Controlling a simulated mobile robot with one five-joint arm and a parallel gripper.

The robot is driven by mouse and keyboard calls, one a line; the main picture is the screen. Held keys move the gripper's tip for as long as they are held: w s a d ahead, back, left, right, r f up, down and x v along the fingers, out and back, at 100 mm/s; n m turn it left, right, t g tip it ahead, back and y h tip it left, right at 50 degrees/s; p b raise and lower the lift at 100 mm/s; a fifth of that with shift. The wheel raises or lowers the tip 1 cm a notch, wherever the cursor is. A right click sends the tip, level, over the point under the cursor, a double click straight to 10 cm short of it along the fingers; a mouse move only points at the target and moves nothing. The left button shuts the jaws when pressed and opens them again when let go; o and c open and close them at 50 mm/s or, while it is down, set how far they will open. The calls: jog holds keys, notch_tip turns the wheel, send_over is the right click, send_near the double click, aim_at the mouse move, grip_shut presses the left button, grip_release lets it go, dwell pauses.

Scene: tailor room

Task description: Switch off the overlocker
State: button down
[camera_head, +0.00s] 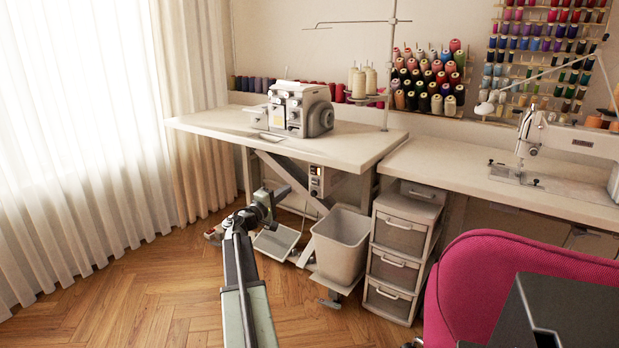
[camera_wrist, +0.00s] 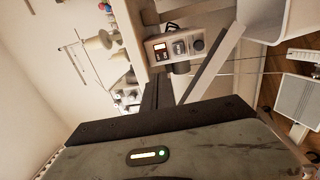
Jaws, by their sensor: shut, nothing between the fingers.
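The overlocker (camera_head: 300,110) is a pale grey and white machine on the left end of the white table. A control box (camera_head: 318,181) hangs under the table's front edge. In the wrist view the box (camera_wrist: 174,48) shows a small orange-lit part, a dark middle part and a dark round knob. Which of these is the switch I cannot tell for sure. My gripper (camera_head: 283,191) is below the tabletop, left of the box in the head view, shut and empty. In the wrist view its dark fingers (camera_wrist: 158,92) point toward the box; contact is not clear.
A white table leg brace (camera_head: 290,180) runs close to my gripper. A white bin (camera_head: 340,245), a drawer unit (camera_head: 402,250) and a foot pedal (camera_head: 276,241) stand below. A pink chair (camera_head: 500,285) is at right. Parquet floor (camera_head: 150,290) is clear at left.

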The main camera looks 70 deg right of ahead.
aim_at(313, 169)
jog(key=shift+s+d+r, duration=0.1)
jog(key=shift+s+r, duration=0.05)
jog(key=shift+d, duration=0.1)
jog(key=p+x, duration=0.1)
jog(key=x, duration=1.2)
jog(key=shift+s+d+r+p, duration=0.15)
jog(key=shift+d+r+p, duration=0.05)
jog(key=shift+d+p, duration=0.2)
jog(key=shift+a, duration=0.1)
